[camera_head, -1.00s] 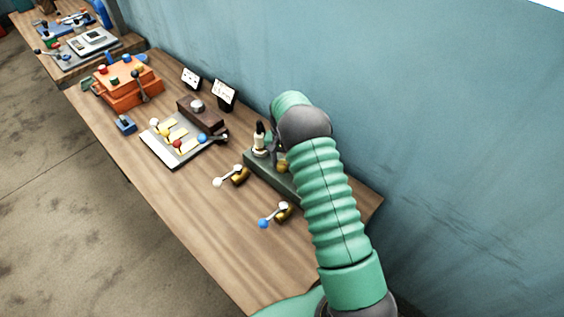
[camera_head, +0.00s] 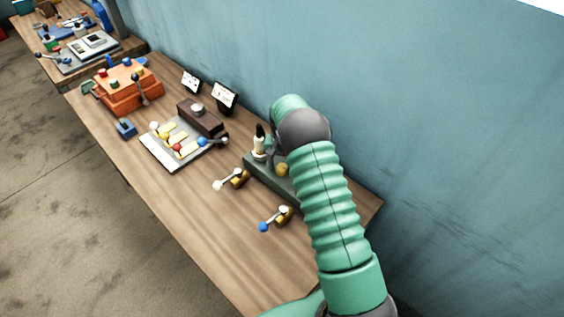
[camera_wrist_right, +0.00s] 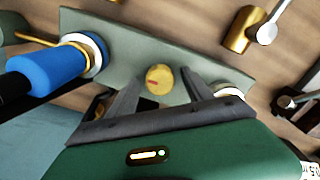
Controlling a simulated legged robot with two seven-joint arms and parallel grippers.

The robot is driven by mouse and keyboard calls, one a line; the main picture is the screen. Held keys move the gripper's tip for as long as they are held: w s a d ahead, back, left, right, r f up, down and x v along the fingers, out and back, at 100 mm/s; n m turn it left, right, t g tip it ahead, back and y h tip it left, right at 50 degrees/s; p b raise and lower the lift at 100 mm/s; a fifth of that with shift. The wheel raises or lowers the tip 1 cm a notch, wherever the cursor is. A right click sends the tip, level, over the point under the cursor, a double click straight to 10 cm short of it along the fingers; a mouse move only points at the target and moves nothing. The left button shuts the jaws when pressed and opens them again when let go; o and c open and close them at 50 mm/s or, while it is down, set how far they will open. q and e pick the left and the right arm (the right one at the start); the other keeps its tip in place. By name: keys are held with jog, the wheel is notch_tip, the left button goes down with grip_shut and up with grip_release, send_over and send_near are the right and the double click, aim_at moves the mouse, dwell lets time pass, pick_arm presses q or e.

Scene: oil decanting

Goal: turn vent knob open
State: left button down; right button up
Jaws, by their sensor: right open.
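The vent knob is most likely the small round gold knob (camera_wrist_right: 158,79) with a red mark, on a grey-green panel (camera_wrist_right: 210,60). In the head view the gold knob (camera_head: 283,170) shows beside my arm, on the green base (camera_head: 262,176). My right gripper (camera_wrist_right: 162,68) is open, with one dark finger on each side of the knob. The fingers look apart from it; their depth relative to it is hard to judge. In the head view my green right arm hides most of the gripper and part of the base. My left gripper is not in view.
A blue cylinder (camera_wrist_right: 45,68) with a metal collar sits left of the knob in the wrist view. Brass valves with a white-tipped lever (camera_head: 228,180) and a blue-tipped lever (camera_head: 272,218) stand in front. The near table (camera_head: 205,225) is clear; a blue wall (camera_head: 430,120) rises behind.

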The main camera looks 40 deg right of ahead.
aim_at(282, 166)
notch_tip(282, 166, up, 17)
jog(key=b, duration=0.1)
jog(key=shift+f+b, duration=0.2)
jog(key=shift+b, duration=0.2)
